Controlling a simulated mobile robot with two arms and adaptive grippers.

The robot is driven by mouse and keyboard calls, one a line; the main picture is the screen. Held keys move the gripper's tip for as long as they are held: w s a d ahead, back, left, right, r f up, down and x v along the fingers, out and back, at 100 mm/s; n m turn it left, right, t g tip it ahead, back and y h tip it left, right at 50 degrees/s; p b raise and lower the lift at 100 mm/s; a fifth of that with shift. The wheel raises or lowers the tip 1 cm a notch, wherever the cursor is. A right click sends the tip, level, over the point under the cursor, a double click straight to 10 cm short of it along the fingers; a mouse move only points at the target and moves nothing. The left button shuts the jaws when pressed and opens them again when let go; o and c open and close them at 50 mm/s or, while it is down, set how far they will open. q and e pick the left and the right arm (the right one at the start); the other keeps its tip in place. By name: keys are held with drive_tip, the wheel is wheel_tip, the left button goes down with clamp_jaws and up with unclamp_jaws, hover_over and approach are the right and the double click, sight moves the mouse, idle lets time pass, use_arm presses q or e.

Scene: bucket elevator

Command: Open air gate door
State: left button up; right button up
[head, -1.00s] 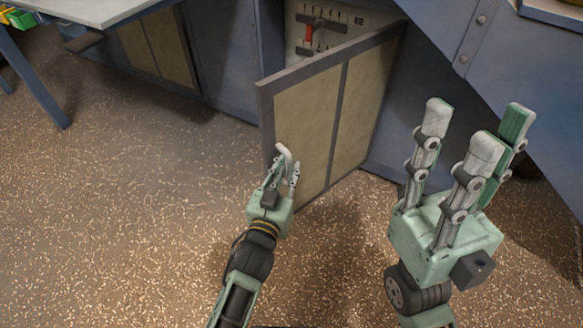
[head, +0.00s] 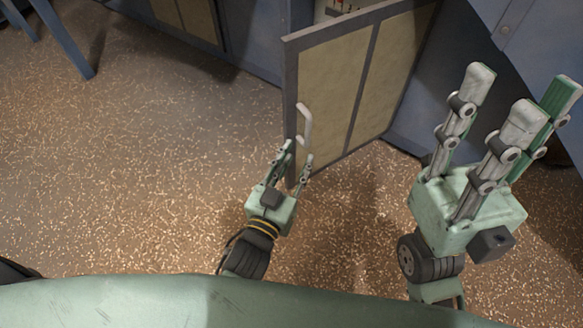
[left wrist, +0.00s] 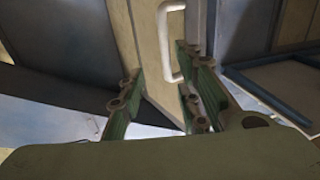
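The air gate door (head: 328,90), a tan panel with a grey frame, stands swung out from the blue cabinet in the head view. Its pale bar handle (head: 307,124) is near the free edge; the handle also shows in the left wrist view (left wrist: 163,45). My left gripper (head: 297,157) is just below the handle. Its fingers are apart with nothing held; they also show in the left wrist view (left wrist: 160,90). My right gripper (head: 522,95) is open and empty, fingers pointing up, right of the door and apart from it.
Blue machine walls (head: 255,40) stand behind, and a blue table leg (head: 65,40) is at upper left. The speckled brown floor (head: 140,150) is clear on the left.

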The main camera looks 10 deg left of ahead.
use_arm(q)
drive_tip(key=v, duration=0.2)
drive_tip(key=shift+s+a, duration=0.1)
drive_tip(key=shift+s, duration=0.25)
drive_tip(key=shift+r, duration=0.1)
